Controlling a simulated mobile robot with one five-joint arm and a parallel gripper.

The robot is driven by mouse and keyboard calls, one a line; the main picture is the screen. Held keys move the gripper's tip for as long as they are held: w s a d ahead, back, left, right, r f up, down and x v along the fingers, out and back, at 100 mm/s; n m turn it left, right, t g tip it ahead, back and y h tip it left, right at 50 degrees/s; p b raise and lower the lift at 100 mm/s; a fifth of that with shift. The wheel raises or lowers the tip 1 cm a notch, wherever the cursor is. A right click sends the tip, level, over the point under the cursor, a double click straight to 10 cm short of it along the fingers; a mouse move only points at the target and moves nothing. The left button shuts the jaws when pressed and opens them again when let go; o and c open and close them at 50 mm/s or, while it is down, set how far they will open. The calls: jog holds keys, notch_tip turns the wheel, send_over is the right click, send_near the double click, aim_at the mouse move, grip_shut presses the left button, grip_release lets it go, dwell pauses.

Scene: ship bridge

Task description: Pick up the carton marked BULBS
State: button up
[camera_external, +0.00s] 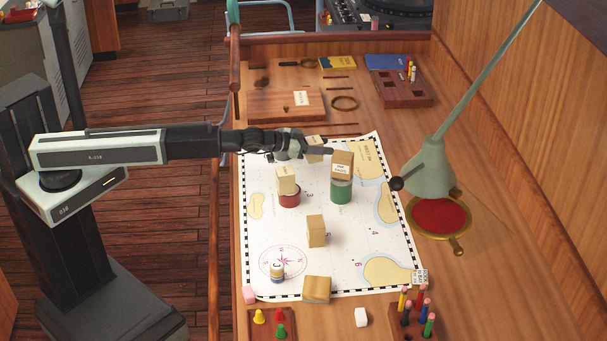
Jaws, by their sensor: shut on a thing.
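My gripper (326,152) reaches in from the left over the chart. It is shut on a small tan carton (315,141), which shows above and below the fingers; they hide its middle and any marking. The label words are too small to read, so I cannot tell which says BULBS.
The chart (345,262) covers the middle of the table. A lamp (430,170) hangs at the right above a red disc (439,216). A small striped tin (277,271) stands at the front left. A pencil rack (408,318) is at the front right.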

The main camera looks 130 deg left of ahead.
jog(key=s+d, duration=0.6)
jog(key=s+d+r+p, duration=0.1)
jog(key=s+d, duration=0.2)
jog(key=shift+s+d, duration=0.25)
jog(key=shift+s, duration=0.05)
jog(key=shift+r, duration=0.15)
